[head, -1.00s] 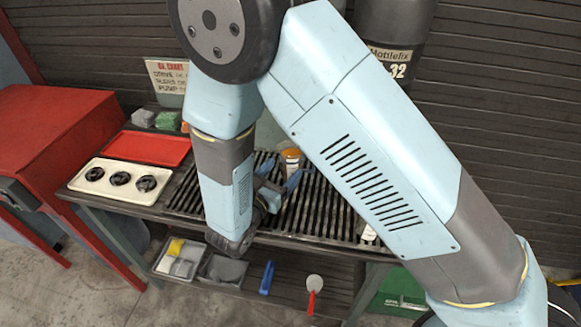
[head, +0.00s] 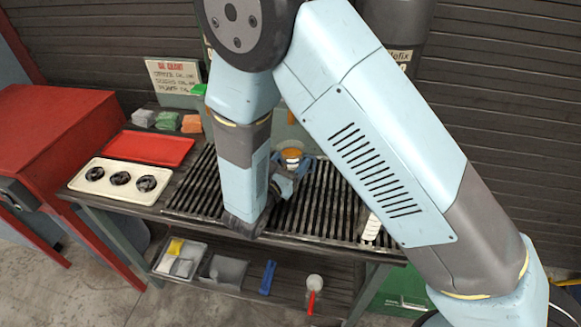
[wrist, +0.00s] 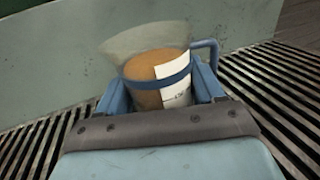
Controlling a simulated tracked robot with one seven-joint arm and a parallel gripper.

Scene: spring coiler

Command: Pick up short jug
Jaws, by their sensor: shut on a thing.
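The short jug (wrist: 145,97) is a clear cup with amber contents, a blue band, a white label and a blue handle at its right in the wrist view. It also shows small in the head view (head: 292,155). My gripper (wrist: 161,92) is shut on the jug, with one blue finger at each side. In the head view my gripper (head: 292,165) is over the slatted rack (head: 325,205). The jug looks upright or nearly so. Its lower part is hidden by my gripper, and I cannot tell whether it touches the slats.
A red tray (head: 148,148) and a cream tray with three black parts (head: 105,195) lie left of the rack. A sign (head: 172,75) and coloured blocks stand behind. A lower shelf holds bins, a blue tool and a red-handled tool. A grey-green surface (wrist: 60,70) rises behind the jug.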

